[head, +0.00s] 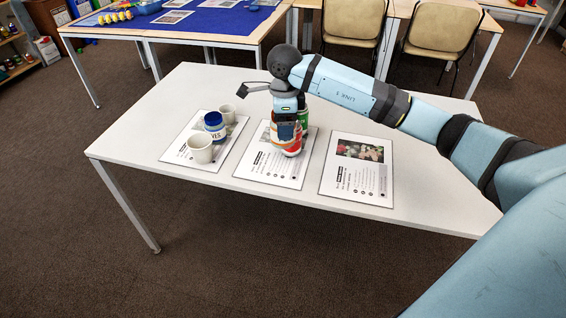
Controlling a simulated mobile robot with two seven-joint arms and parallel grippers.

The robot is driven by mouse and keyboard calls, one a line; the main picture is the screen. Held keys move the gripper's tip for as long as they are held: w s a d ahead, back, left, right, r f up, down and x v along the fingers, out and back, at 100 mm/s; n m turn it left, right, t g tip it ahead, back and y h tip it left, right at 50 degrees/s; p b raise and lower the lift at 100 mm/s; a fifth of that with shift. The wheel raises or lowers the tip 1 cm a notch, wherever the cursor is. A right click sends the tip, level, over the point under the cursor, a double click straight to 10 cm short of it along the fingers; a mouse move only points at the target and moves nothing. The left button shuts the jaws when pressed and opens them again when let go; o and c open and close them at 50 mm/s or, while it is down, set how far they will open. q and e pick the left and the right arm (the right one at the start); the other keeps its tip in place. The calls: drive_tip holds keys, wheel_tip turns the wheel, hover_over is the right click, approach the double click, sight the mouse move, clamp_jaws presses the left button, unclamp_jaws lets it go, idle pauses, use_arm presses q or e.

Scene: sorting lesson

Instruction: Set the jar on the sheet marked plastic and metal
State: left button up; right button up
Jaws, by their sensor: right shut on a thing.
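My right gripper (287,128) points down over the middle sheet (258,175) and is shut on a red-and-white container (289,147), which looks like the jar. The gripper hides its upper part. The container is upright over the sheet; I cannot tell whether its base touches the paper. A green can (303,113) stands just behind it, partly hidden. The sheets' print is too small to read, so I cannot tell which is marked plastic and metal. My left gripper is out of view.
The left sheet (176,153) holds two pale cups (200,150) and a blue-and-white container (214,125) between them. The right sheet (345,185), with a food picture, is empty. The white table (140,140) has free room at its left. Chairs (350,22) stand behind.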

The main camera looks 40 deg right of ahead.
wheel_tip(320, 180, down, 12)
drive_tip(key=shift+f+b, duration=0.1)
drive_tip(key=shift+b, duration=0.45)
drive_tip(key=shift+f, duration=0.3)
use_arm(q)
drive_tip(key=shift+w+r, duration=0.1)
use_arm(e)
drive_tip(key=shift+f, duration=0.15)
drive_tip(key=o, duration=1)
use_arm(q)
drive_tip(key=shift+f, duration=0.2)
